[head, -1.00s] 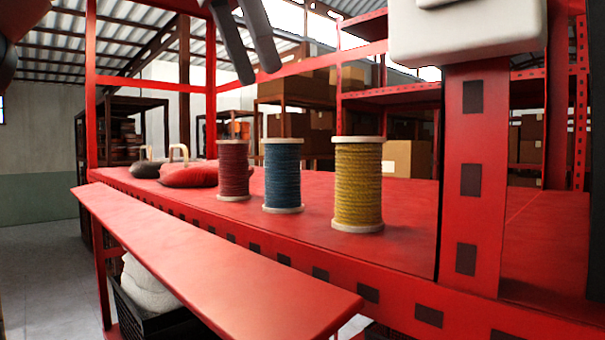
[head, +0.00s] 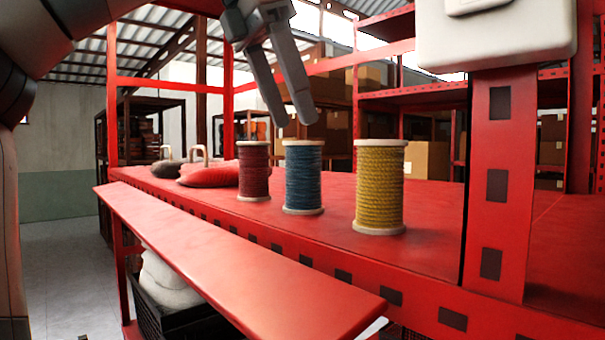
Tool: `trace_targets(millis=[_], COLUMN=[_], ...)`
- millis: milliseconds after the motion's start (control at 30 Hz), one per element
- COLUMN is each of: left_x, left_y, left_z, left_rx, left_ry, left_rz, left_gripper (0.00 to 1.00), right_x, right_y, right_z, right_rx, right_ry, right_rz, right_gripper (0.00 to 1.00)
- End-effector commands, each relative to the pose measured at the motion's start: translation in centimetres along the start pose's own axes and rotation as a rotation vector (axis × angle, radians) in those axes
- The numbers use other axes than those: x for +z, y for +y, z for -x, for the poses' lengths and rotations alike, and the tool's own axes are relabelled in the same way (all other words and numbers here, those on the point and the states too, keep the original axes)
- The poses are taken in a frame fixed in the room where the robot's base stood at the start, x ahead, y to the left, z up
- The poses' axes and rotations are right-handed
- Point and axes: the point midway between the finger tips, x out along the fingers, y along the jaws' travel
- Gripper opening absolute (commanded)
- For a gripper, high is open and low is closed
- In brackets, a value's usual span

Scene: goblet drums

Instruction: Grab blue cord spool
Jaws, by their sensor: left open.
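The blue cord spool (head: 304,178) stands upright on the red shelf (head: 330,220), in the middle of a row of three spools. A dark red spool (head: 253,171) stands to its left and a yellow spool (head: 379,187) to its right. My left gripper (head: 294,118) hangs from the top with its two grey fingers apart and empty. In the picture its fingertips are just above the top of the blue spool; I cannot tell the exact depth gap. My right gripper is not in view.
Red and dark kettlebell-like bags with handles (head: 208,173) lie left of the spools. A red upright post (head: 497,190) with a white box (head: 497,45) stands at right. A red ledge (head: 235,262) juts out in front. A black crate (head: 180,318) with white cloth sits below.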

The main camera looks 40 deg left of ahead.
Motion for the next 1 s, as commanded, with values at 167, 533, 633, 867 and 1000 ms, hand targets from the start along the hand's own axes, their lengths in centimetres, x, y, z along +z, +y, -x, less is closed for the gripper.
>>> trace_targets(millis=[167, 533, 633, 867, 1000], left_x=[0.0, 0.0, 0.0, 0.0, -0.1], left_y=[0.0, -0.1, -0.1, -0.1, -0.1], left_z=[-2.6, -5.5, -5.6, -5.6, -6.1], left_rx=[-0.001, -0.001, 0.000, 0.000, -0.001], left_ry=[0.002, 0.000, 0.000, 0.000, 0.001], left_rz=[-0.003, -0.001, -0.001, -0.001, -0.002], left_gripper=[0.61, 0.61, 0.61, 0.61, 0.61], right_x=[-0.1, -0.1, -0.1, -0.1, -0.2], right_y=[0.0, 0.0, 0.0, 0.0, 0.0], right_z=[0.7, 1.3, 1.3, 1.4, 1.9], right_rx=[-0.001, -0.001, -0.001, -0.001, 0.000], right_ry=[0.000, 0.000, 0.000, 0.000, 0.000], right_rz=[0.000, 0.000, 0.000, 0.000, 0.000], right_gripper=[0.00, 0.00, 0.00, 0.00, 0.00])
